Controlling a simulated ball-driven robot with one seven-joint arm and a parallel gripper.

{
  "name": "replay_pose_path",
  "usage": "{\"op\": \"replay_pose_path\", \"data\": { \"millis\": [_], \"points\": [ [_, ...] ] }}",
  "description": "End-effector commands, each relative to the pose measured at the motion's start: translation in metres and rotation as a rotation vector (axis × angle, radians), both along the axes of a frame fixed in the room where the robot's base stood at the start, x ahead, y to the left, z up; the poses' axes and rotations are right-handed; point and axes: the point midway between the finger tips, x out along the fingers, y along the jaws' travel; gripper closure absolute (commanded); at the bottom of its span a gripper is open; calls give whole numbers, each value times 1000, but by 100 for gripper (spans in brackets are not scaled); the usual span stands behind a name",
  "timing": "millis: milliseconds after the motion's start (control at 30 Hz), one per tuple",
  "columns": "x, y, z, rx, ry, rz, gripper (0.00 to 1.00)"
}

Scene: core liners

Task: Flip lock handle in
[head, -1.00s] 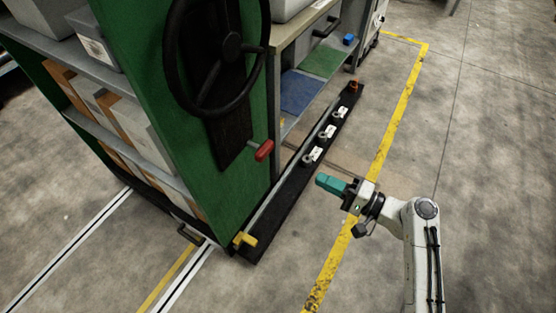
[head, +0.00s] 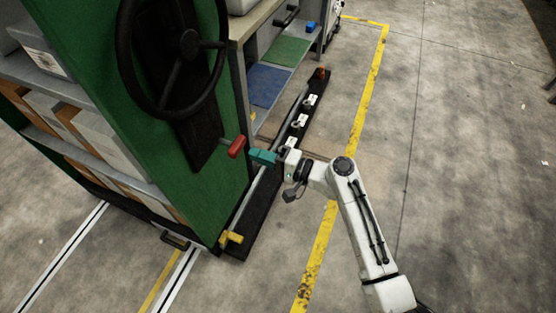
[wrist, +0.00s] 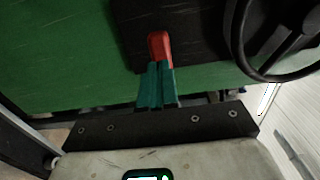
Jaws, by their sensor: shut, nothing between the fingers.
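The red lock handle (head: 236,146) sticks out from the dark plate on the green end panel, below the black handwheel. It also shows in the wrist view (wrist: 159,46), just beyond my fingertips. My gripper (head: 256,156), with teal fingers, is right beside the handle on its right side in the head view. In the wrist view its fingers (wrist: 157,82) are together, with nothing held between them, and their tips overlap the lower end of the handle. I cannot tell whether they touch it.
The black handwheel (head: 186,45) is above the handle on the green panel (head: 217,185). A yellow lever (head: 230,238) is low at the panel's corner. A dark floor rail (head: 262,212) with small tagged fittings runs beside the shelving. The floor to the right is open.

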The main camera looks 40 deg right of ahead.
Motion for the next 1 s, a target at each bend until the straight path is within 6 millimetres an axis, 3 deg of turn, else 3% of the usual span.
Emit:
{"op": "replay_pose_path", "data": {
  "millis": [200, 667, 1000],
  "points": [
    [18, 11, 0, 0, 0, -1, 100],
    [22, 14, -1, 0, 0, 0, 100],
    [59, 38, -1, 0, 0, 1, 100]
  ]
}}
